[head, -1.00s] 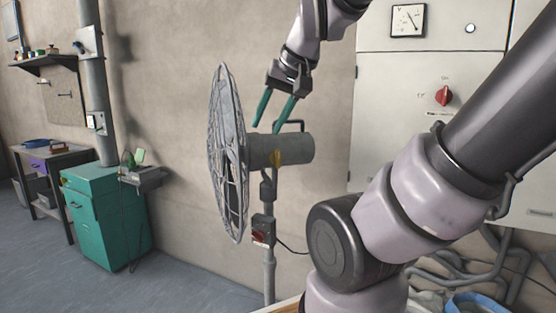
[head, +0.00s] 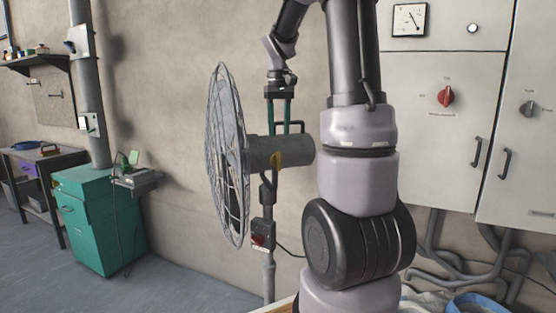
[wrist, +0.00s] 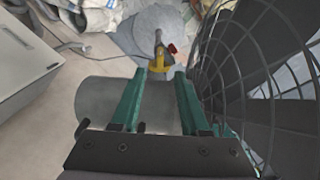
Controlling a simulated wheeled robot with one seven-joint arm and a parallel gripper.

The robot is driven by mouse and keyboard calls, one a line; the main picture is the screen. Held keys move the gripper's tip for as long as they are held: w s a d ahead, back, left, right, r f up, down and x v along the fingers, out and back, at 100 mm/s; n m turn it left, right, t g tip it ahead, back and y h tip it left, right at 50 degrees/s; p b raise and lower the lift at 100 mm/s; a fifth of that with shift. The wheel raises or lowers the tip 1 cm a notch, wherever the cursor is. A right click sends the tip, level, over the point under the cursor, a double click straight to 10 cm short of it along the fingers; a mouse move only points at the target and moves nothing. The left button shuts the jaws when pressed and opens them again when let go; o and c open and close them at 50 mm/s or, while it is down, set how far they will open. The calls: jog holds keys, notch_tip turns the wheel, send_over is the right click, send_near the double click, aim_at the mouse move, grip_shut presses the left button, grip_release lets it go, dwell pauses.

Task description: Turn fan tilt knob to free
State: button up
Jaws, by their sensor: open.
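The standing fan shows in the head view with its wire cage (head: 228,155) facing left and its grey motor housing (head: 255,153) behind it. My gripper (head: 278,128) is open and points down above the housing. Whether the fingers touch anything, and the knob's exact setting, I cannot tell.
The cage (wrist: 235,80) is close to the right finger in the wrist view. A switch box (head: 262,233) with a red switch is on the pole. Wall cabinets (head: 420,70) stand right, a green cabinet (head: 105,220) left.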

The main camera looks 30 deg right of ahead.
aim_at(279, 152)
notch_tip(279, 152, down, 10)
jog(key=shift+f, duration=0.1)
dwell(0.4)
grip_shut()
